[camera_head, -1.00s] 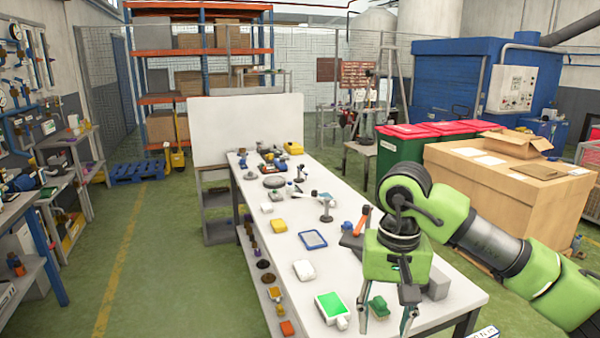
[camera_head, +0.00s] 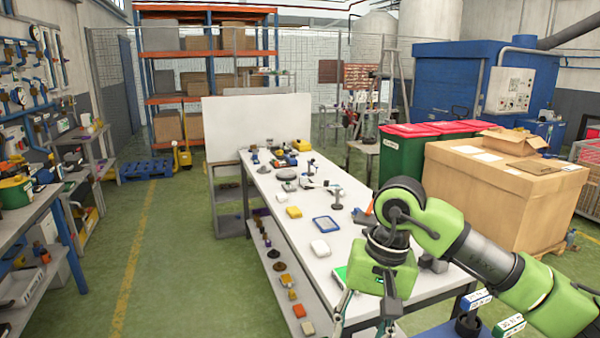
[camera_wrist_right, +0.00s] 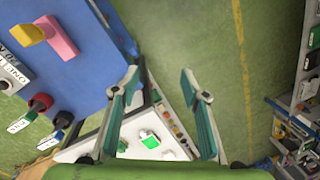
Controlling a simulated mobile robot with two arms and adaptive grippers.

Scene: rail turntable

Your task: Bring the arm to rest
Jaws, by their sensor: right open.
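My right gripper (camera_head: 364,326) hangs pointing down at the near end of the white table (camera_head: 285,206) in the head view, at the end of my green and black arm. In the right wrist view, its two fingers (camera_wrist_right: 159,88) stand wide apart with nothing between them. Green floor shows between the fingertips, and the white table's end with a green-topped item (camera_wrist_right: 149,139) shows lower down between the fingers. The fingertips in the head view are partly cut off by the lower edge. My left gripper is not in view.
A blue surface (camera_wrist_right: 70,75) with a pink and yellow piece (camera_wrist_right: 48,35) and several tagged black pieces lies left in the wrist view. A cardboard-clad crate (camera_head: 490,200) and bins (camera_head: 402,155) stand right of the table.

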